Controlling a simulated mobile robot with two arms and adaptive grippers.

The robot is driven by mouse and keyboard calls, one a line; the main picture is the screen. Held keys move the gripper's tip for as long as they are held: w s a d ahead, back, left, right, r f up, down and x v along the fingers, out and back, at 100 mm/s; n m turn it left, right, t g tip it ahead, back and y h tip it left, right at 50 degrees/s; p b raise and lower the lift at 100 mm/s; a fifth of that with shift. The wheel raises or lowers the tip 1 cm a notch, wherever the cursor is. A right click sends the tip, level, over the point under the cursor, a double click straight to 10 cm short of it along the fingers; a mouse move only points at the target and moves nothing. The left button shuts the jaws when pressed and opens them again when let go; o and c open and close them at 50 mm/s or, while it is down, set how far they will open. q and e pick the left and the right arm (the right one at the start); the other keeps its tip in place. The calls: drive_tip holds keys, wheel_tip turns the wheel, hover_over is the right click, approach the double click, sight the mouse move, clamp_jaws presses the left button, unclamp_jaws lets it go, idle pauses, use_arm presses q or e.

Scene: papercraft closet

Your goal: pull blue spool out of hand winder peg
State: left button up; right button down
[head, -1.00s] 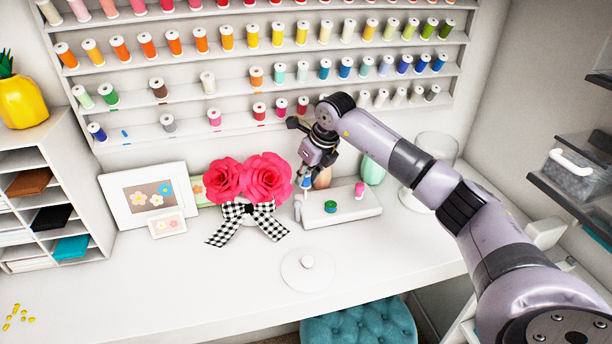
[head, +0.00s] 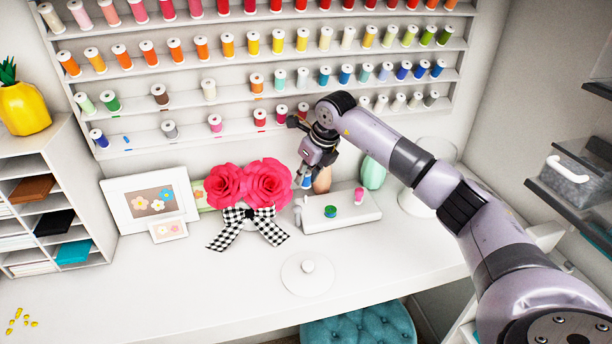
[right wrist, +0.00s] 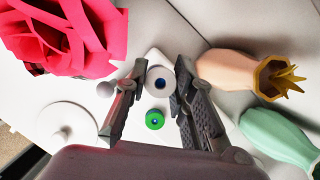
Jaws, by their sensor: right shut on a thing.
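The blue spool (head: 307,182) is at the tip of my right gripper (head: 308,174), over the left end of the white hand winder (head: 350,212). In the right wrist view, my right gripper (right wrist: 156,98) has a finger on each side of the blue spool (right wrist: 160,80), seen end-on as a dark blue ring with a pale rim. The gripper is shut on it. The peg under the spool is hard to make out, so I cannot tell whether the spool is clear of it. My left gripper is not in view.
A green spool (head: 331,211) and a pink spool (head: 360,195) are on the winder. Red paper roses (head: 250,182) with a checkered bow stand close left. A peach vase (right wrist: 235,72) and mint vase (head: 373,171) stand behind. A round white stand (head: 307,275) is in front.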

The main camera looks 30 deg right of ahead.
drive_tip(key=shift+r, duration=0.75)
drive_tip(key=shift+p, duration=0.3)
drive_tip(key=shift+r+p, duration=0.9)
drive_tip(key=shift+r, duration=0.6)
drive_tip(key=shift+r, duration=0.1)
drive_tip(key=shift+r+p, duration=0.95)
drive_tip(key=shift+r, duration=0.45)
drive_tip(key=shift+r+p, duration=1)
drive_tip(key=shift+r, duration=0.5)
